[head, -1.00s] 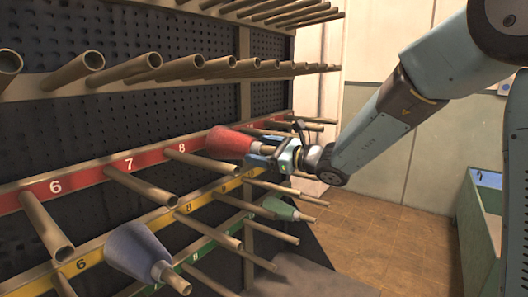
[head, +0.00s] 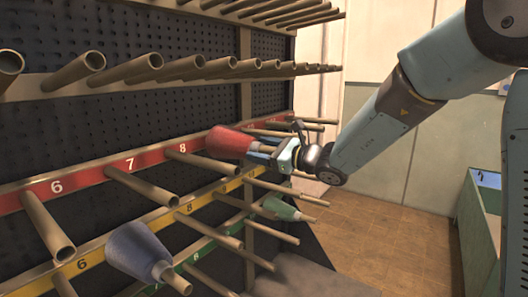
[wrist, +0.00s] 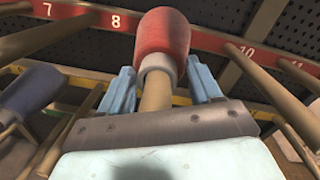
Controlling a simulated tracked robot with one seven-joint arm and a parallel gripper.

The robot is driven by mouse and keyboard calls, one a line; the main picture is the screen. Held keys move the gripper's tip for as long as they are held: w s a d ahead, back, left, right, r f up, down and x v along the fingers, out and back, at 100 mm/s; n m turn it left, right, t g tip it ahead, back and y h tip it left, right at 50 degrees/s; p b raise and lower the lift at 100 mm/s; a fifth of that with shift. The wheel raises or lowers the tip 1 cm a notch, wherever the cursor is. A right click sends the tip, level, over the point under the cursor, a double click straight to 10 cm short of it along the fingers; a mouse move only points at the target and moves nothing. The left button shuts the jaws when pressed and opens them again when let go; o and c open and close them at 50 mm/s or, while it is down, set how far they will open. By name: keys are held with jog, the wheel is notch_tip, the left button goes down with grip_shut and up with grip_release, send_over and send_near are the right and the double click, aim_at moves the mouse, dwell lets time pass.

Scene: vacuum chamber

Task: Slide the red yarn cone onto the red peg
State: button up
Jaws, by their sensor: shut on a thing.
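The red yarn cone (head: 231,144) is at the red-labelled row of the rack, beyond number 8. In the wrist view the cone (wrist: 163,32) has its wide end toward the rack, between labels 8 and 10. A tan rod, apparently the red peg (wrist: 156,96), runs out of the cone's pale tube end back toward my wrist, so the cone appears to be around it. My gripper (head: 262,153) is shut on the cone at its tube end, with one finger on each side in the wrist view (wrist: 162,80). The peg's base is hidden behind the cone.
A blue cone (head: 137,250) sits on a lower peg at left, and a green cone (head: 279,208) on one below my gripper. Bare pegs (head: 48,226) jut out all around. A green bin (head: 482,215) stands at right, with open floor (head: 385,240) between.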

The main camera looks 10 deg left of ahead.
jog(key=o, duration=1.7)
jog(key=shift+a, duration=0.1)
jog(key=shift+f, duration=0.1)
jog(key=v, duration=1.4)
